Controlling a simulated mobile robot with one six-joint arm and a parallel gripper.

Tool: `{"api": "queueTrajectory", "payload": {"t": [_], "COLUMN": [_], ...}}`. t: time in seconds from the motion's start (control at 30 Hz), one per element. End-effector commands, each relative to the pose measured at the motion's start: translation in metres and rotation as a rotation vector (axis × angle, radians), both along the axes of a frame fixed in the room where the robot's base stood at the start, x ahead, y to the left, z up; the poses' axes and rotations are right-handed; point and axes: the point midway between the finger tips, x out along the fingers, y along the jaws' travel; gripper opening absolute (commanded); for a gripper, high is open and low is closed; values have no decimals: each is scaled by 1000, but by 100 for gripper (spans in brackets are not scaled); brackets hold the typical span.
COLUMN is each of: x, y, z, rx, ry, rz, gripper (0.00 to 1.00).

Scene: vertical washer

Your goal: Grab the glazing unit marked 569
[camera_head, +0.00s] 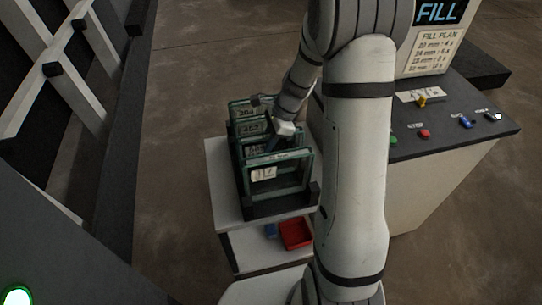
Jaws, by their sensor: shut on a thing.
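Several glazing units with dark green frames stand upright in a dark rack (285,205) on a small white cart. The front unit (264,174) has a white label that seems to read 317 or similar. Behind it, another unit (250,126) has a label too small to read surely, and a back unit (242,112) carries a label that may read 204. I cannot make out 569 on any label. My gripper (284,138) is down at the rack, shut on the top of a glazing unit among the middle ones. My wrist hides part of that unit and its label.
A control console (450,120) with buttons and a FILL display stands right. A slatted machine (60,70) is left. Floor between is clear.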

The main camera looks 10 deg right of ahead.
Motion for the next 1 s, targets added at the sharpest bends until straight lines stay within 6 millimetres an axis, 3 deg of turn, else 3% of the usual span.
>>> {"api": "queueTrajectory", "payload": {"t": [0.13, 1.0], "x": [0, 0], "y": [0, 1], "z": [0, 0], "rx": [0, 0], "ry": [0, 1], "rz": [0, 1], "gripper": [0, 0]}}
